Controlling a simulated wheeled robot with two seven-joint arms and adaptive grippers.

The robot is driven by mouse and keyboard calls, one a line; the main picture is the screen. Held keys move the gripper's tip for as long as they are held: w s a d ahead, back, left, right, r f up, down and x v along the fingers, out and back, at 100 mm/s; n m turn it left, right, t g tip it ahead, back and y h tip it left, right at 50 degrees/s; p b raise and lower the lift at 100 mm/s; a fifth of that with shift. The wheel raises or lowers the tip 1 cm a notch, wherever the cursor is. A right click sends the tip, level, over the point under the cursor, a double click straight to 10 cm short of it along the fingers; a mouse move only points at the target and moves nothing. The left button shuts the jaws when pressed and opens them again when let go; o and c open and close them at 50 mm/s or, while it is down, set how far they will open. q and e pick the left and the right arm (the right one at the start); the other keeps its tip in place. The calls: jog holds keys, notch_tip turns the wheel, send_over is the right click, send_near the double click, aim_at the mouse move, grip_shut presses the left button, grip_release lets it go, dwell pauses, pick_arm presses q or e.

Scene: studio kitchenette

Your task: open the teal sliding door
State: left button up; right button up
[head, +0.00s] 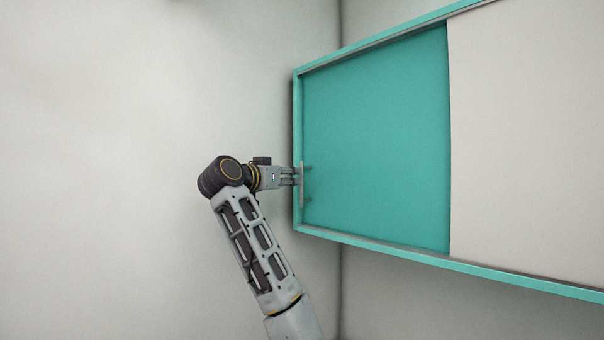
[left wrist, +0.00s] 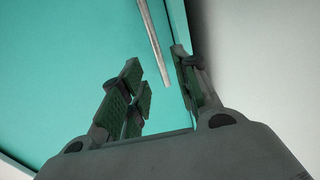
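The teal sliding door (head: 380,140) fills the left part of a teal-framed cabinet in the head view. It also shows in the left wrist view (left wrist: 70,60). A thin grey bar handle (head: 302,192) stands off the door near its left edge. My left gripper (head: 297,176) is at this handle, coming from the left. In the left wrist view its two fingers (left wrist: 160,88) are apart, and the lower end of the bar handle (left wrist: 155,45) appears between them. A gap shows on both sides of the bar. My right gripper is in no view.
A cream panel (head: 525,130) covers the cabinet's right part, beside the teal door. The teal frame (head: 400,252) borders the cabinet at top, left and bottom. Pale bare walls (head: 110,150) lie to the left, with free room around my arm.

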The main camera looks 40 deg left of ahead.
aim_at(301, 176)
pick_arm(q)
jog(key=shift+w+a+p, duration=0.2)
jog(key=shift+w+p, duration=0.35)
jog(key=shift+w, duration=1.15)
jog(key=shift+w+a+p, duration=0.15)
jog(key=shift+w+p, duration=0.35)
jog(key=shift+w, duration=1.2)
grip_shut()
